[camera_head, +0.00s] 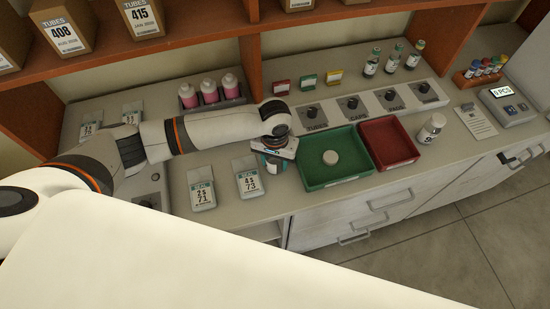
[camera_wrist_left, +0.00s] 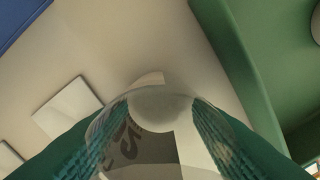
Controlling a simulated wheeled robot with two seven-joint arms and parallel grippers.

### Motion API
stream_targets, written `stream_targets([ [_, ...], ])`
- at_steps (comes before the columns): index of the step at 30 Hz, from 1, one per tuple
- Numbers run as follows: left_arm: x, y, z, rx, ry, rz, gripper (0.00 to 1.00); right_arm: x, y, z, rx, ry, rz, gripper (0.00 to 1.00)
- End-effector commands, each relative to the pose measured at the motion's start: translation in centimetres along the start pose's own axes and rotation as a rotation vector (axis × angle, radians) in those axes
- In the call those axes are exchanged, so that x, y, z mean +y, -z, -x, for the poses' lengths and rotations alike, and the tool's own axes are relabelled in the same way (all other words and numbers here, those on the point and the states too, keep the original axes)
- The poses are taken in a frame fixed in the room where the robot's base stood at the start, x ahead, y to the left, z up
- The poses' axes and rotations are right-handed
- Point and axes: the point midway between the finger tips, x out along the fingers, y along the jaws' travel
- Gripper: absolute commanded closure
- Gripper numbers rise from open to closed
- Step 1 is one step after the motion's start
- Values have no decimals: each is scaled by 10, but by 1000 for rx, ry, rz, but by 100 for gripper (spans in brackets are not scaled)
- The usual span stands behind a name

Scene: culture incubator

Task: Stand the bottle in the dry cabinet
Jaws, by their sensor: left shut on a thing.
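My left gripper (camera_head: 272,163) points down over the counter, just left of the green tray. In the left wrist view its teal ribbed fingers (camera_wrist_left: 165,140) are shut on a clear, rounded bottle (camera_wrist_left: 150,100), seen from very close; dark printing shows on or through it. In the head view the gripper and arm hide most of this bottle. I cannot tell whether it touches the counter. I cannot pick out the dry cabinet in these frames. My right gripper is not in view.
The green tray (camera_head: 309,178) holds a round pale lid (camera_head: 330,157); a red tray (camera_head: 405,150) adjoins it. Pink bottles (camera_head: 209,92) stand behind my arm. Labelled pouches (camera_head: 249,184) lie to the left. Orange shelving (camera_head: 240,40) overhangs the back.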

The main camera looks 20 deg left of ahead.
Motion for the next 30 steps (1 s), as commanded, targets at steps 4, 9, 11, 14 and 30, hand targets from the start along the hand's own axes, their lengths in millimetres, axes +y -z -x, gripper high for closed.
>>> stream_targets([
  [4, 0, 0, 1, -1, 0, 0, 76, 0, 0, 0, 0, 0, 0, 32],
  [9, 0, -1, 15, -2, 2, -1, 76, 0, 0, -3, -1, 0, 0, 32],
  [11, 0, -1, 26, -4, 3, -1, 76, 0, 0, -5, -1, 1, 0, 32],
  [14, 0, -1, 47, -5, 3, -1, 76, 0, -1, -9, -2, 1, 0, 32],
  [30, 5, 3, 103, -4, 1, 1, 76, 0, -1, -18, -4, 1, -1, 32],
])
